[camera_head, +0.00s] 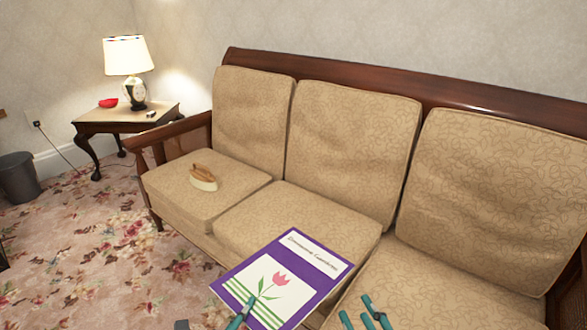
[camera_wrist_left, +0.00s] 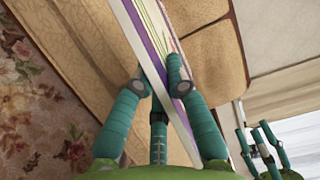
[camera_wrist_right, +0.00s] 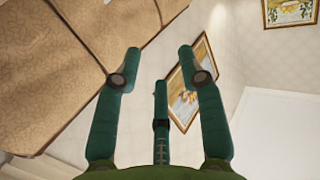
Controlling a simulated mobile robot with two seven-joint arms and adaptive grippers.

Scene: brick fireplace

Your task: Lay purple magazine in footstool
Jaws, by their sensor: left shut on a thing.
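The purple magazine (camera_head: 318,278) has a white title strip and a pink tulip picture on its cover. My left gripper (camera_head: 243,310) is shut on its near edge and holds it in front of the sofa. In the left wrist view the magazine (camera_wrist_left: 140,35) shows edge-on between the fingers (camera_wrist_left: 158,82). My right gripper (camera_head: 366,316) is open and empty, to the right of the magazine; its spread fingers (camera_wrist_right: 158,55) show in the right wrist view. I see no footstool in these views.
A beige sofa (camera_head: 352,150) with a wooden frame fills the middle and right. A brush (camera_head: 203,178) lies on its left seat. A side table (camera_head: 120,118) with a lamp (camera_head: 127,58) and a grey bin (camera_head: 20,178) stand at left. Carpet (camera_head: 95,240) is clear at lower left.

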